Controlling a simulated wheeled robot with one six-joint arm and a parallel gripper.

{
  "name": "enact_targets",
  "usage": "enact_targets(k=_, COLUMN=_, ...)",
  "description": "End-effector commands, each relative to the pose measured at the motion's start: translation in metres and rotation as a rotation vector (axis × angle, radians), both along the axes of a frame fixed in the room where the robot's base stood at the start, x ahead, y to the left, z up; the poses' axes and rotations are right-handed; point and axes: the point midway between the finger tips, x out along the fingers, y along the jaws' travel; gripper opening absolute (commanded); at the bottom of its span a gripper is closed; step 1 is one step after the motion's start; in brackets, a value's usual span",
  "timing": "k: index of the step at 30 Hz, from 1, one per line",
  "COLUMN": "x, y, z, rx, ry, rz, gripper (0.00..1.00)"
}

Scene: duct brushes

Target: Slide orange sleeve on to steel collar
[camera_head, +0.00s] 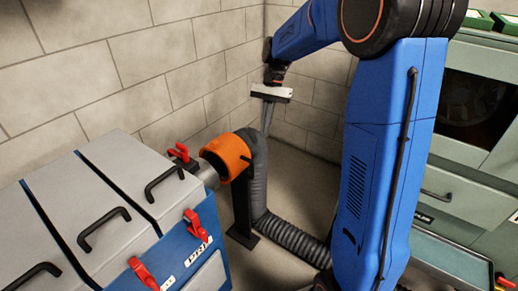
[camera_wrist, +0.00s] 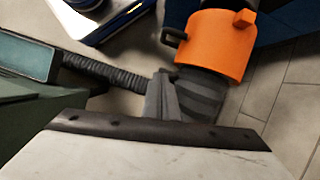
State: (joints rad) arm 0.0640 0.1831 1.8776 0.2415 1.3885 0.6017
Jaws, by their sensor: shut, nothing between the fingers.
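The orange sleeve (camera_head: 235,153) is a wide ring around the end of the black ribbed hose (camera_head: 256,185), its dark open end facing left. The steel collar (camera_head: 208,176) sticks out of the blue and grey cabinet, close to that opening; I cannot tell whether they touch or overlap. My gripper (camera_head: 266,130) is shut and empty, pointing down behind and right of the sleeve. In the wrist view my fingertips (camera_wrist: 161,78) sit together beside the hose, below and left of the sleeve (camera_wrist: 213,45), which shows a small orange tab. The collar cannot be made out there.
The cabinet (camera_head: 115,205) has black handles and red latches (camera_head: 195,226). The hose rests on a dark stand (camera_head: 243,238) and runs along the floor to the right. Block walls (camera_head: 130,70) close in behind; a green machine (camera_head: 465,160) stands right.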

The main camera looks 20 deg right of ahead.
Motion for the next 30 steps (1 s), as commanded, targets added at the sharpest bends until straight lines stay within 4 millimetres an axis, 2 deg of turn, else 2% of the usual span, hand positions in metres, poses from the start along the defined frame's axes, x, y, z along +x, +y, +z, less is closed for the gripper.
enact_targets(k=5, x=-0.007, y=0.006, z=-0.02, rx=0.0, ry=0.002, rz=0.002, gripper=0.0)
enact_targets(k=18, x=-0.028, y=0.025, z=-0.091, rx=0.0, ry=0.002, rz=0.002, gripper=0.0)
enact_targets(k=24, x=-0.047, y=0.043, z=-0.089, rx=0.0, ry=0.0, rz=0.002, gripper=0.0)
enact_targets(k=30, x=-0.055, y=0.051, z=-0.089, rx=0.0, ry=-0.001, rz=0.001, gripper=0.0)
